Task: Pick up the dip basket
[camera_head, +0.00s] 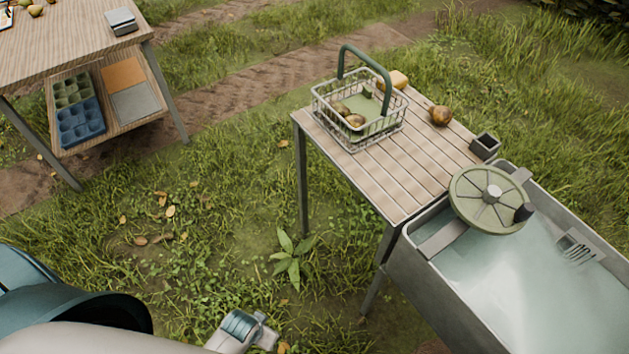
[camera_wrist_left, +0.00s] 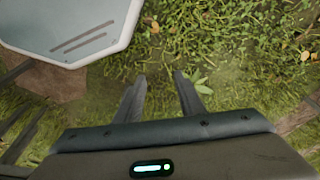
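The dip basket (camera_head: 347,118) is a wire basket with a tall dark green arched handle (camera_head: 369,62). It stands upright on a slatted wooden table (camera_head: 425,178) in the head view, with a few brownish pears and a green piece inside. My left gripper (camera_wrist_left: 159,75) shows in the wrist view with its two fingers apart and nothing between them, above grass. In the head view my left arm comes in at the bottom left, well away from the basket; its fingers cannot be made out there. My right gripper is in neither view.
A metal water trough (camera_head: 405,262) with a round green wheel (camera_head: 491,199) adjoins the slatted table. A pear (camera_head: 440,116), a yellow block (camera_head: 397,79) and a small dark box (camera_head: 485,146) are near the basket. A wooden bench (camera_head: 75,42) stands upper left. Grass lies between.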

